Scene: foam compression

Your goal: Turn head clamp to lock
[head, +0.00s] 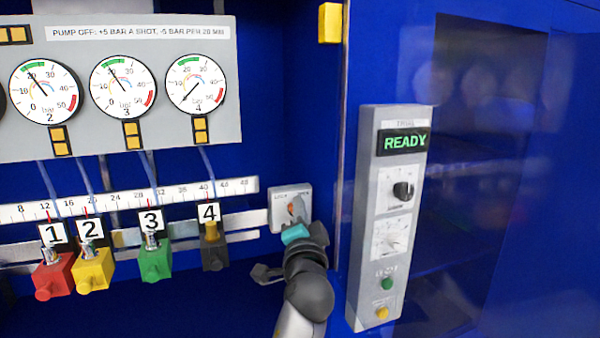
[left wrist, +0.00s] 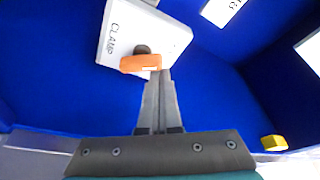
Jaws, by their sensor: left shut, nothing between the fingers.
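The head clamp is a pale plate (head: 278,212) with LOCK and OPEN labels, on the blue back wall right of the ruler strip. It also shows in the left wrist view as a white plate (left wrist: 118,32) marked CLAMP. Its orange lever (left wrist: 140,64) sits on a dark round pivot; in the head view the lever (head: 293,207) is small and partly covered. My left gripper (left wrist: 160,76) is shut and empty, its fingertips at the right end of the lever. I cannot tell if they touch it. In the head view my left gripper (head: 297,224) is just below the plate. My right gripper is not in view.
Left of the clamp, red (head: 53,276), yellow (head: 92,270), green (head: 155,262) and dark (head: 214,252) numbered blocks sit along a rail below gauges (head: 196,85). A grey control panel (head: 370,270) reading READY stands to the right, beside a dark window (head: 480,130).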

